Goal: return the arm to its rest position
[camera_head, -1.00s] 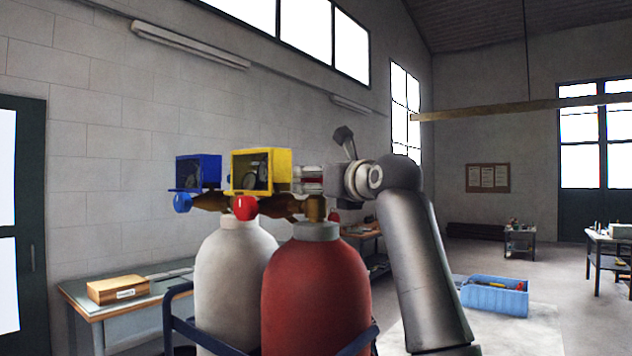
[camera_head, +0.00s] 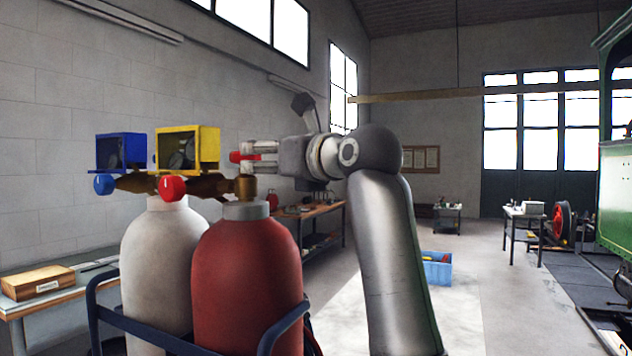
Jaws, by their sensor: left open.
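My left gripper (camera_head: 258,153) is raised at mid-picture, its fingers pointing left. It is open. Its grey arm rises from the lower middle and bends left at a dark round joint. The fingertips are right of the yellow box-framed gauge (camera_head: 188,149), with a small gap in the picture, above the brass valve of the red cylinder (camera_head: 247,275). A small red part (camera_head: 237,156) shows at the fingertips; I cannot tell whether it touches them. My right gripper is not in view.
A white cylinder (camera_head: 160,270) stands beside the red one in a blue-framed cart (camera_head: 190,345). A blue box-framed gauge (camera_head: 121,152) sits at left. A bench with a wooden box (camera_head: 38,283) is lower left. A blue crate (camera_head: 437,270) lies on open floor; a green vehicle (camera_head: 615,190) is far right.

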